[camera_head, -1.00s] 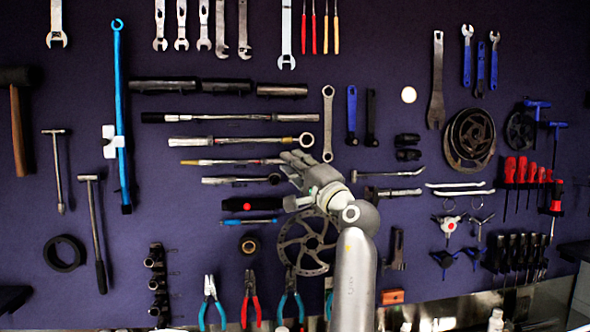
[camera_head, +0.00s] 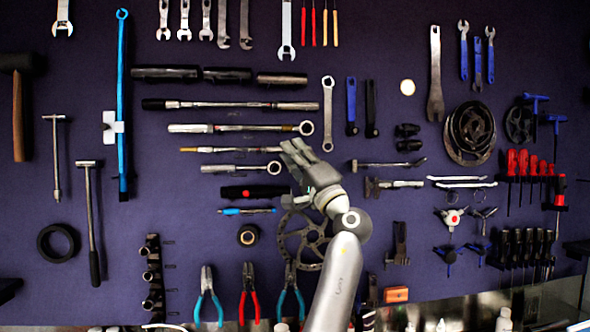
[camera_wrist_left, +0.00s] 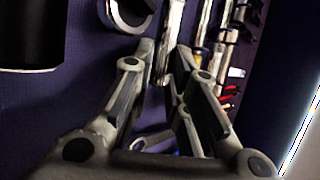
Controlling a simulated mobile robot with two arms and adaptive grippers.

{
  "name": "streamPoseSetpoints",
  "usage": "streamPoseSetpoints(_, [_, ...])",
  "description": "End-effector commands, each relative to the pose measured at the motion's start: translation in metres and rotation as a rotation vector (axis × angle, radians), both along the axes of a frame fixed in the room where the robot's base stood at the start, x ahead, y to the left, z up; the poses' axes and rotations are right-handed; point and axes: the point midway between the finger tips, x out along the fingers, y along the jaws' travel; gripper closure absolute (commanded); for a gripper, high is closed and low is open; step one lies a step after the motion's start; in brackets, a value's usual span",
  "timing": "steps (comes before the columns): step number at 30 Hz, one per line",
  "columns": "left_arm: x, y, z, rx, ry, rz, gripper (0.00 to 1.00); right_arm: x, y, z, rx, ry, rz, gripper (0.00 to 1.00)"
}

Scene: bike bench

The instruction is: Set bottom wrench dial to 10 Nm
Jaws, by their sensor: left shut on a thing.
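Several silver wrenches hang level in a stack on the dark wall. The lowest silver one, the bottom wrench (camera_head: 228,168), has a ring at its right end. My left gripper (camera_head: 290,148) reaches up from the lower right, its fingers at the right ends of the lower wrenches. In the left wrist view, my gripper's fingers (camera_wrist_left: 163,58) are close together around a metal shaft (camera_wrist_left: 167,40), shut on it. I take this as the bottom wrench; the exact contact and the dial's reading cannot be seen. My right gripper is not in view.
Just below hang a black tool with a red dot (camera_head: 254,191) and a blue-tipped tool (camera_head: 240,210). A brake disc (camera_head: 290,235) is behind my wrist. A ring spanner (camera_head: 328,112) hangs above right. Pliers (camera_head: 249,290) hang lower down.

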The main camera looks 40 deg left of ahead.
Motion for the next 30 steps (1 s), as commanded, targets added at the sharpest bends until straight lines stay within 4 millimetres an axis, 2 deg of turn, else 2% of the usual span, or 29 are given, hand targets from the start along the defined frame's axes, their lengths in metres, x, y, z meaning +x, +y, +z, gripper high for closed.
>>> streamPoseSetpoints(1, [0.0, 0.002, -0.008, 0.019, -0.014, 0.006, 1.0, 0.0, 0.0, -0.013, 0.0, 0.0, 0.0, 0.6])
streamPoseSetpoints(9, [0.001, 0.003, -0.006, 0.111, -0.09, 0.003, 1.0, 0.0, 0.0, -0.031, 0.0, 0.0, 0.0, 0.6])
streamPoseSetpoints(28, [0.002, 0.002, -0.004, 0.149, -0.124, 0.001, 1.0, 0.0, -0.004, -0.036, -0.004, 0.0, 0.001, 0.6])
streamPoseSetpoints(29, [0.002, 0.002, -0.004, 0.149, -0.124, 0.001, 0.81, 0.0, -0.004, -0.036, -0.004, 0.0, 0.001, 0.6])
streamPoseSetpoints(30, [0.002, 0.002, -0.004, 0.149, -0.124, 0.001, 0.76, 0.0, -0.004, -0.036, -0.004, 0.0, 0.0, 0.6])
